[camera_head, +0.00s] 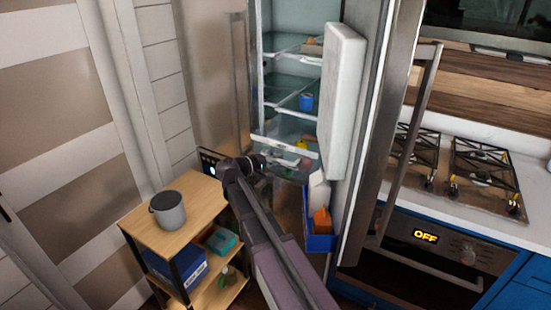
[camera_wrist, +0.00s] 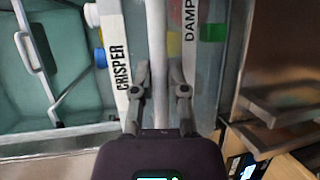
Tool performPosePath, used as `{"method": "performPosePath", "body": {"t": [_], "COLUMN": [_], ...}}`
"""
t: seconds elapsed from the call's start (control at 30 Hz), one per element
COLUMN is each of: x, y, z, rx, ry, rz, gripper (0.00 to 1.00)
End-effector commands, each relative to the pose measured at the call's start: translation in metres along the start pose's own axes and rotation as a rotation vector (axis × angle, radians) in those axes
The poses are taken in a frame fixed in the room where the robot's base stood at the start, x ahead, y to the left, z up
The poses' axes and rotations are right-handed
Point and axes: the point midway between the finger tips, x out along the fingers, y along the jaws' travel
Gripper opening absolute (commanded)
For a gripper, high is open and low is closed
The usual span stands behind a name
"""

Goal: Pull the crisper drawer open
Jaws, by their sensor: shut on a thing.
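The crisper drawer (camera_head: 283,147) is low in the open fridge, with a pale top edge and a clear front. In the wrist view its white strip (camera_wrist: 120,62) reads "CRISPER", and another strip (camera_wrist: 191,45) shows "DAMP". A pale bar (camera_wrist: 156,40), seemingly the drawer's handle, runs between the fingers of my gripper (camera_wrist: 160,82). My gripper is shut on this bar. In the head view my gripper (camera_head: 263,161) is at the drawer's front, its fingertips hard to make out. How far the drawer stands out cannot be told.
The fridge door (camera_head: 388,130) stands open at right, with a white door bin (camera_head: 341,100) and a blue bin (camera_head: 319,242) near my arm. A wooden cart (camera_head: 190,215) with a grey bucket (camera_head: 168,210) stands at left. A stove (camera_head: 455,175) is farther right.

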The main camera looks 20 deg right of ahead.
Motion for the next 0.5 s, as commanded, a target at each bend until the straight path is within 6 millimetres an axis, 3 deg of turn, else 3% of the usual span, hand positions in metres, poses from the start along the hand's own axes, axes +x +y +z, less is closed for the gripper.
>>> {"method": "performPosePath", "body": {"t": [0.3,0.33,0.4,0.43,0.5], "x": [0.0068,0.0073,0.0083,0.0087,0.0095], "y": [0.0027,0.0028,0.0029,0.0029,0.0029], "z": [-0.0031,-0.0029,-0.002,-0.0015,-0.0005], "rx": [0.001,0.001,0.002,0.002,0.002], "ry": [0.005,0.004,0.001,0.0,-0.002], "rz": [0.004,0.004,0.004,0.004,0.003], "gripper": [0.0,0.27,0.48,0.54,0.54]}}
